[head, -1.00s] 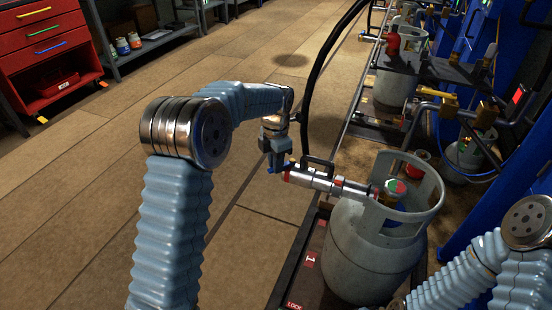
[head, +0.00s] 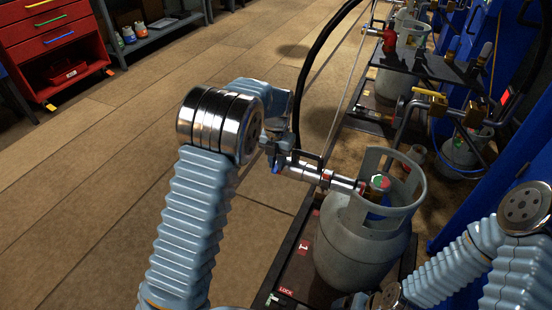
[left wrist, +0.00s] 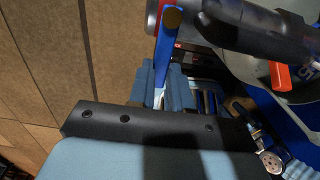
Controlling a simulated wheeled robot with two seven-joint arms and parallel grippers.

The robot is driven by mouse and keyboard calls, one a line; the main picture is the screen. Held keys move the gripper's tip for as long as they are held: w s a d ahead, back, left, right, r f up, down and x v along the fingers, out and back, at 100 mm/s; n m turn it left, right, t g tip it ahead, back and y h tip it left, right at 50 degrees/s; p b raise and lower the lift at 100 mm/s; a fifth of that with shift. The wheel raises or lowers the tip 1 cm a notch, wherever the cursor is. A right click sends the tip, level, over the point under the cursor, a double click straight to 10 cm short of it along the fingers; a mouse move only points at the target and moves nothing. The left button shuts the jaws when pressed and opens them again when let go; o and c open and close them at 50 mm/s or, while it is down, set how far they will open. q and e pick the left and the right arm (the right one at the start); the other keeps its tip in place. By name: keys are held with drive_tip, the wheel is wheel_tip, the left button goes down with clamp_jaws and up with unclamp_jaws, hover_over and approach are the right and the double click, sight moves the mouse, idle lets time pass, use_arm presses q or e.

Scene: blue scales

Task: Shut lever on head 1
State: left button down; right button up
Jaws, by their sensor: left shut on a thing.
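The filling head (head: 306,172), a silver tube with a black handle, sits on the valve of a grey gas cylinder (head: 355,248) over the plate marked 1. Its blue lever (left wrist: 165,50) shows in the left wrist view, running down from a round brass-coloured end between the fingers. My left gripper (head: 274,152) is at the left end of the filling head. It is shut on the blue lever, as the left wrist view shows (left wrist: 162,88). The forearm and gripper hide part of the lever in the head view. My right arm shows at lower right, its fingers out of sight.
More grey cylinders stand on scales behind, one with a red cap (head: 389,42). A black hose (head: 318,70) hangs close beside my left gripper. Blue posts (head: 500,130) stand at right. A red tool cabinet (head: 52,45) is at far left. The floor at left is clear.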

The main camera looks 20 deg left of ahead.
use_arm(q)
drive_tip(key=shift+d, duration=0.1)
idle(0.3)
drive_tip(key=c, duration=1)
unclamp_jaws()
drive_tip(key=shift+c, duration=0.2)
wheel_tip(320, 180, up, 14)
drive_tip(key=shift+p, duration=0.35)
drive_tip(key=shift+f, duration=0.1)
